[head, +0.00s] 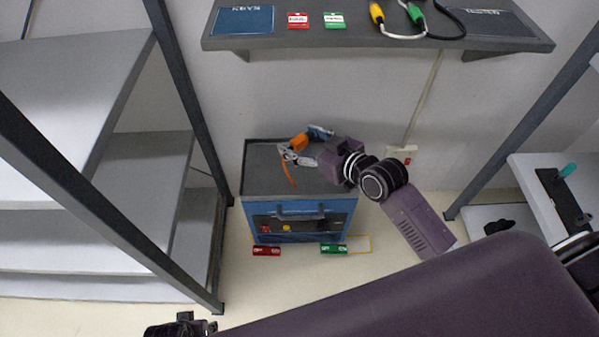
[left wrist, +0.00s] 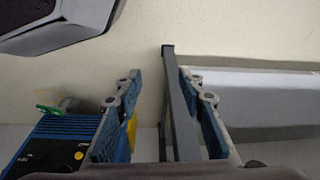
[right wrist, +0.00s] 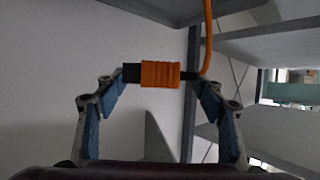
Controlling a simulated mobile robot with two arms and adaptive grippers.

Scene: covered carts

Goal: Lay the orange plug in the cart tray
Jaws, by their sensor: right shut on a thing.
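The orange plug (head: 299,142) is between the fingertips of my right gripper (head: 303,144), with its orange cord trailing over the tray. The right wrist view shows the plug (right wrist: 160,75) lying crosswise, pinched at its dark ends by the two blue-padded fingers. The cart tray (head: 262,182) is the grey, dark-rimmed top of the blue cart. In the head view the plug appears over the tray's back part; its exact height is unclear. My left gripper (head: 186,326) is partly cut off at the bottom edge; the left wrist view shows its fingers (left wrist: 158,82) apart and empty.
A wall shelf (head: 300,43) above holds cards, a yellow and a green plug, and cords. Grey shelving (head: 165,160) stands left of the cart. A red block (head: 266,251) and a green block (head: 333,249) are in front of the cart. A wall socket (head: 404,155) is right of it.

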